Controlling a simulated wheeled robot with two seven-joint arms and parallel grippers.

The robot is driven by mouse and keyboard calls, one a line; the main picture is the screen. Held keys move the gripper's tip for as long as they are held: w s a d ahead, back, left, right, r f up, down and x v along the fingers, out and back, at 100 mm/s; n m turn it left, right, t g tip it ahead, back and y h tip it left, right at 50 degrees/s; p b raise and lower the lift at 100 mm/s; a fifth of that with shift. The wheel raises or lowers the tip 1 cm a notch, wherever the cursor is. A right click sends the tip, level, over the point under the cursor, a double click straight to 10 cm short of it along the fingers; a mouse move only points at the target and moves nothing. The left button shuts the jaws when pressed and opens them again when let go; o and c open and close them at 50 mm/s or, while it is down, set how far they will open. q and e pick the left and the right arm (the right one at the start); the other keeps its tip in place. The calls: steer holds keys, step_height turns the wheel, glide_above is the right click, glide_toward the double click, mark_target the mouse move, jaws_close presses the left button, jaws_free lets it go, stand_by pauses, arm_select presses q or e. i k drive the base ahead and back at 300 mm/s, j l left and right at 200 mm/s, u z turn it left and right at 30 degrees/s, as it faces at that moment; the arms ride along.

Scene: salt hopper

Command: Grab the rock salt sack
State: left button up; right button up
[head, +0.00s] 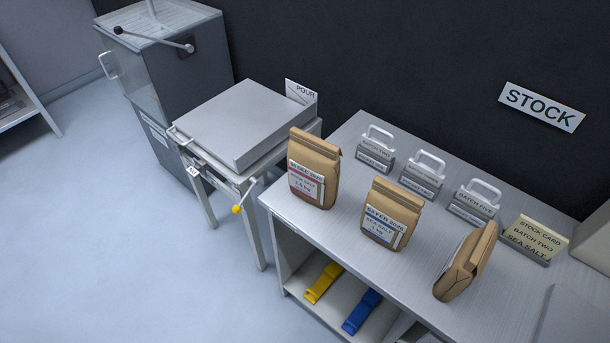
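Three brown paper sacks stand on the grey stock table. The left sack (314,170) has a label with a red band; its small print looks like rock salt, though it is blurred. It stands upright near the table's left end. The middle sack (391,214) has a blue-banded label reading sea salt. The right sack (466,262) is turned and looks tilted; its label is hidden. Neither of my grippers is in view.
Batch card holders with handles (421,175) and a stock card (534,240) line the table's back. A yellow clip (323,283) and a blue clip (361,312) lie on the lower shelf. A lidded stand (247,125) and hopper (180,75) are left. Table (330,235) front is clear.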

mark_target(314, 163)
steer(key=z, duration=1.65)
steer(key=k+j, duration=0.4)
steer(key=k, duration=0.15)
steer(key=k+j+z, duration=0.1)
steer(key=k+j, duration=0.3)
steer(key=k, duration=0.15)
